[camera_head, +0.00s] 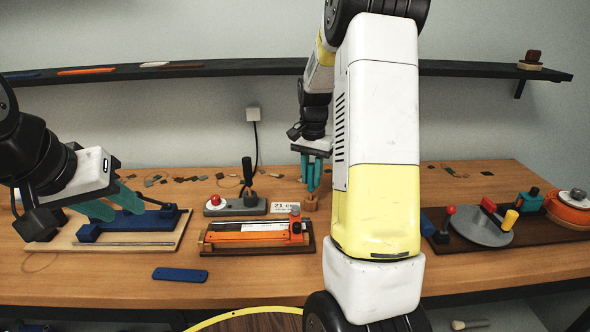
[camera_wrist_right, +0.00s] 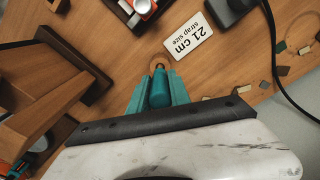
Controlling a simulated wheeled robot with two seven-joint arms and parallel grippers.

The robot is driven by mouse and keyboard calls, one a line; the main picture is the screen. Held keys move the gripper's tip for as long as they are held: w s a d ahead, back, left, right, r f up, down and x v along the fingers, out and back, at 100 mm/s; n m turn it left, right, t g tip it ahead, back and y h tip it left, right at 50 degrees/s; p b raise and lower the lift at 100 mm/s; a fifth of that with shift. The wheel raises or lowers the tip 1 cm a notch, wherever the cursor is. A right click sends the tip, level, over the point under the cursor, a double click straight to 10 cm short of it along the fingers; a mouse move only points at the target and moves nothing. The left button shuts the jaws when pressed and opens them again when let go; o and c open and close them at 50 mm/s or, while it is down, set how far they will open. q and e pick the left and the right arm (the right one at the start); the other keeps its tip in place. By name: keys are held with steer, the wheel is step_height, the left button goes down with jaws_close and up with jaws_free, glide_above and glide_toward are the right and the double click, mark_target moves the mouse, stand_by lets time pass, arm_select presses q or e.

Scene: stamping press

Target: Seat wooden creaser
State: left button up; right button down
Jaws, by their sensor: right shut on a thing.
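My right gripper (camera_head: 312,188) points down at the back middle of the bench, its teal fingers shut. In the right wrist view, the fingers (camera_wrist_right: 160,88) close on a slim teal, rounded piece (camera_wrist_right: 160,86), which I take to be the creaser's handle. Its lower end is hidden. A small wooden block (camera_head: 310,203) lies directly under the fingertips; I cannot tell whether the creaser is in it or just above it. My left gripper (camera_head: 115,207) has its teal fingers spread over a blue fixture (camera_head: 140,220) on a pale board at the left.
A white "21 cm strap size" card (camera_head: 284,207) lies beside the block. A grey box (camera_head: 233,206) with red button and black lever stands left of it. An orange strap fixture (camera_head: 245,240) is in front. A round grey turntable (camera_head: 480,228) is at the right. Bench front is mostly clear.

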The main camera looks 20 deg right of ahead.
steer(key=c, duration=1.1)
jaws_free()
step_height(320, 180, up, 8)
steer(key=shift+f, duration=0.2)
steer(key=shift+r, duration=0.1)
